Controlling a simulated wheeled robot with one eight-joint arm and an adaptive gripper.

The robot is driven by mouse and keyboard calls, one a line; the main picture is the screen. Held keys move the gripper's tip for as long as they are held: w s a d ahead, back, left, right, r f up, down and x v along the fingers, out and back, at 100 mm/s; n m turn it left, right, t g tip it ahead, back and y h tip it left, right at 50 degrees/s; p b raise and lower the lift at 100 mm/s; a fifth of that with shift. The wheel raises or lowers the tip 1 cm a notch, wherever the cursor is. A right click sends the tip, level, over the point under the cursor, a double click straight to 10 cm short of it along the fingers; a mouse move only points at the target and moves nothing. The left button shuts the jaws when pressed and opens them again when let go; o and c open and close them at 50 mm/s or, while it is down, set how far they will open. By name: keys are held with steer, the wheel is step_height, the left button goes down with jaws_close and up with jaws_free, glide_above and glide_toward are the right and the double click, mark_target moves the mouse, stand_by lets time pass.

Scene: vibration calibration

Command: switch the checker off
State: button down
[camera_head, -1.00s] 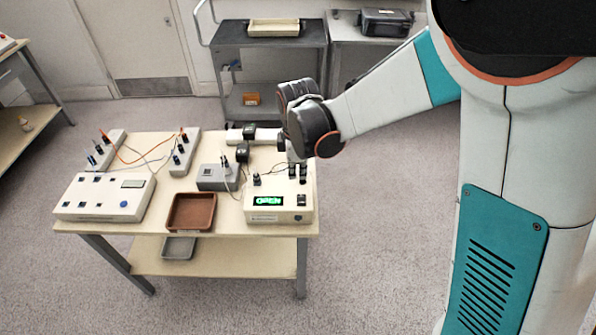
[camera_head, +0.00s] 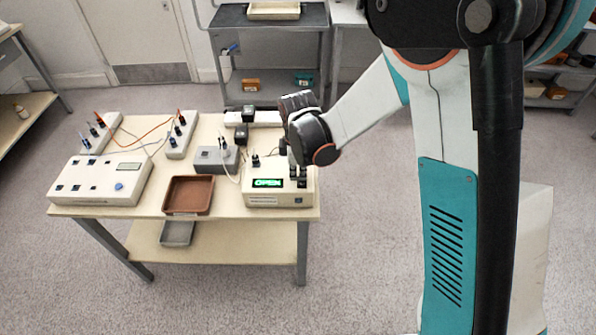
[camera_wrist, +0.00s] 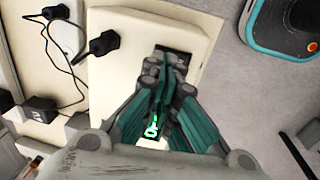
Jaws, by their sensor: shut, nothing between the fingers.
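The checker is taken to be the beige box (camera_head: 281,200) at the table's front right, its lit green display (camera_head: 267,183) reading "OPEN". My gripper (camera_head: 297,178) is shut and empty, pointing down at the right part of the box's top. In the wrist view my gripper (camera_wrist: 165,75) is close to a dark switch-like part (camera_wrist: 178,56) on the checker (camera_wrist: 135,28). The fingers hide some of that part, and I cannot tell whether they touch it. A bit of green display (camera_wrist: 152,127) shows between the fingers.
A black plug (camera_head: 256,160) stands at the box's back left. A grey box (camera_head: 216,159) with leads, a brown tray (camera_head: 189,193) and a larger panel device (camera_head: 100,182) stand to the left. A power strip (camera_head: 262,118) lies behind.

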steer(key=shift+f, duration=0.1)
steer(key=shift+w+f+b, duration=0.15)
steer(key=shift+f+b, duration=0.15)
steer(key=shift+b, duration=0.05)
steer(key=shift+s, duration=0.85)
steer(key=shift+r, duration=0.35)
step_height(320, 180, up, 13)
steer(key=s+p, duration=0.1)
steer(key=p, duration=0.5)
steer(key=shift+s+r, duration=0.2)
steer(key=shift+s, duration=0.05)
